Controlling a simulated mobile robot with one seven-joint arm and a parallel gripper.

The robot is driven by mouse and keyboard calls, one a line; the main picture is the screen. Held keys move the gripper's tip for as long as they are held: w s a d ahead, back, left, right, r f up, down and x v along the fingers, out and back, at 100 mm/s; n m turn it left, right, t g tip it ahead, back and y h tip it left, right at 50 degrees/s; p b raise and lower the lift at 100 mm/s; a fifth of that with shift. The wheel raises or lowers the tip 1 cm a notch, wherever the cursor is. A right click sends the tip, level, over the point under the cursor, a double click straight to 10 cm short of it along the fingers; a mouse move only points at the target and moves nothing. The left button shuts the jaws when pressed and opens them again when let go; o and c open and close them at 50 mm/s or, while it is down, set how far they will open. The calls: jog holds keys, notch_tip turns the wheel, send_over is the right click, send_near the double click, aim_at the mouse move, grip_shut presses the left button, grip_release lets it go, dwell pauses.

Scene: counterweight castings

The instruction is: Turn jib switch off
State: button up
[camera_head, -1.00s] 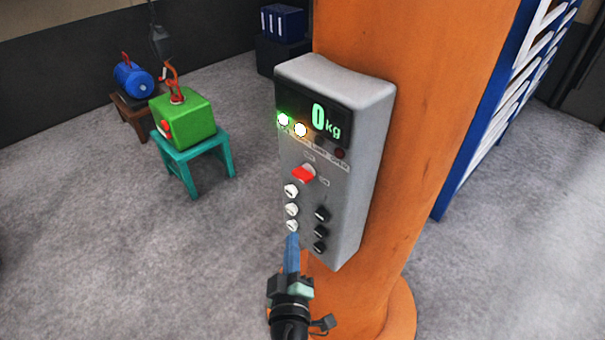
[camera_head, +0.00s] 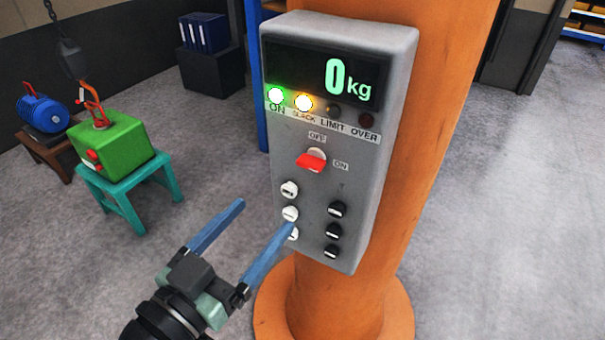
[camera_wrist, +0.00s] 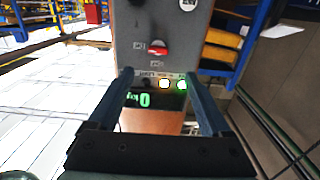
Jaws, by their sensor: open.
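The jib switch is a red rotary handle (camera_head: 312,161) on a grey control box (camera_head: 380,165) fixed to an orange column. "OFF" is printed above it and "ON" to its right; the handle looks turned sideways, nearer ON. The display reads 0 kg, and the green ON lamp and the amber SLACK lamp are lit. My gripper (camera_head: 264,238) is open and empty, below and left of the switch, with the right finger in front of the lower white buttons. In the wrist view the red handle (camera_wrist: 158,48) shows upside down beyond the open fingers (camera_wrist: 165,98).
White buttons (camera_head: 290,189) and black buttons (camera_head: 336,209) sit below the switch. A green block (camera_head: 115,150) with a red hook stands on a teal stool at the left, near a blue motor (camera_head: 42,113). The orange column (camera_head: 440,130) stands behind the box.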

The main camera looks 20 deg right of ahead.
aim_at(307, 168)
jog(key=p+x, duration=0.2)
jog(key=x, duration=0.3)
jog(key=p+x, duration=0.2)
jog(key=x, duration=0.4)
jog(key=shift+d+r, duration=0.2)
jog(key=shift+d, duration=0.15)
jog(key=shift+w+d+f+p, duration=0.15)
jog(key=shift+w+d+p, duration=0.15)
jog(key=shift+w+d, duration=0.2)
grip_shut()
